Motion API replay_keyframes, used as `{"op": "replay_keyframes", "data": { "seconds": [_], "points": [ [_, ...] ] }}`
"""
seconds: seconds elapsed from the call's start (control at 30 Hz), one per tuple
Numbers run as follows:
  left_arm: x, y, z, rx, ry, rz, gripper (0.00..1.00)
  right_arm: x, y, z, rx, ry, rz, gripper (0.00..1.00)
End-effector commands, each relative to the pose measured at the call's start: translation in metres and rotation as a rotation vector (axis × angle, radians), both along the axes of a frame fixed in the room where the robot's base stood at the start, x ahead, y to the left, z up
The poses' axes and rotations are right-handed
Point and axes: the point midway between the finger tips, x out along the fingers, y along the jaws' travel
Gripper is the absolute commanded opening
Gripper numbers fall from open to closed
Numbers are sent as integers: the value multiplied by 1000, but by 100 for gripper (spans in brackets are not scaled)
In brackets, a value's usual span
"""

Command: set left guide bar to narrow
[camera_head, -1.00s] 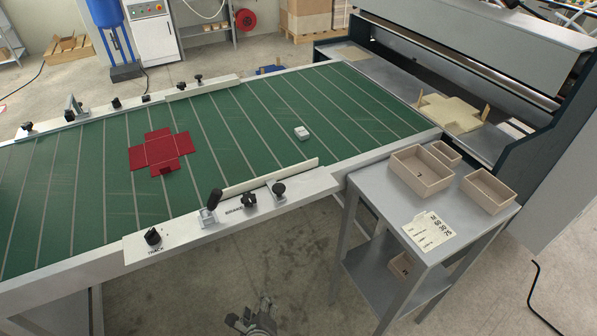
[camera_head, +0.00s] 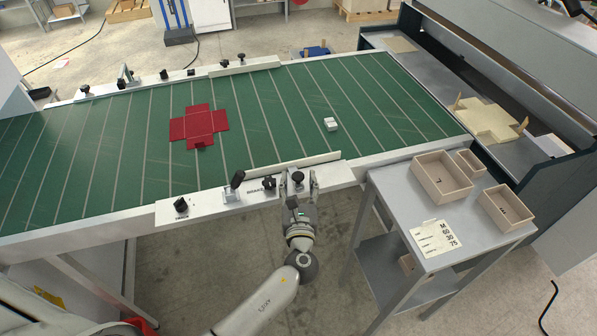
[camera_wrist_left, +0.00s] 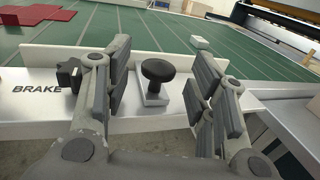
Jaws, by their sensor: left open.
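The near guide bar (camera_head: 290,163) is a pale strip along the belt's near edge; it also shows in the left wrist view (camera_wrist_left: 45,54). A black mushroom knob (camera_wrist_left: 158,71) on a small metal block stands on the white rail beside it. A black star knob (camera_wrist_left: 68,74) is to its left, by the word BRAKE. My left gripper (camera_head: 299,182) is open and empty, its fingers appearing on either side of the mushroom knob without visible contact. A similar far guide bar (camera_head: 245,68) lies across the belt. Which bar is called left, I cannot tell. My right gripper is out of view.
A red flat blank (camera_head: 200,125) and a small white block (camera_head: 330,124) lie on the green belt. A grey side table (camera_head: 400,212) at right holds wooden boxes (camera_head: 440,176) and a printed card (camera_head: 437,238). A lever (camera_head: 236,181) stands left of the knobs.

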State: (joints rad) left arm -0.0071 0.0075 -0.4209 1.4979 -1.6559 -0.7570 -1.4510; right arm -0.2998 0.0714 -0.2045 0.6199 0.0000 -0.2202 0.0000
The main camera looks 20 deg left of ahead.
Motion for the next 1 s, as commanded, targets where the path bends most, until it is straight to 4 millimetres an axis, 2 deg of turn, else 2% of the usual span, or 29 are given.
{"op": "replay_keyframes", "data": {
  "seconds": [0.03,0.2,0.57,0.9,1.0],
  "points": [
    [8,3,2,1,-1,1,52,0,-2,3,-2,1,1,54],
    [22,8,0,0,1,0,52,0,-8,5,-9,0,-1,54],
    [27,10,-1,-2,0,0,52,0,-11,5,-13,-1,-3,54],
    [27,10,-1,-1,1,0,9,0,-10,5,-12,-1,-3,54],
    [27,10,-1,-1,1,0,0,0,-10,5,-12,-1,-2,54]
  ]
}}
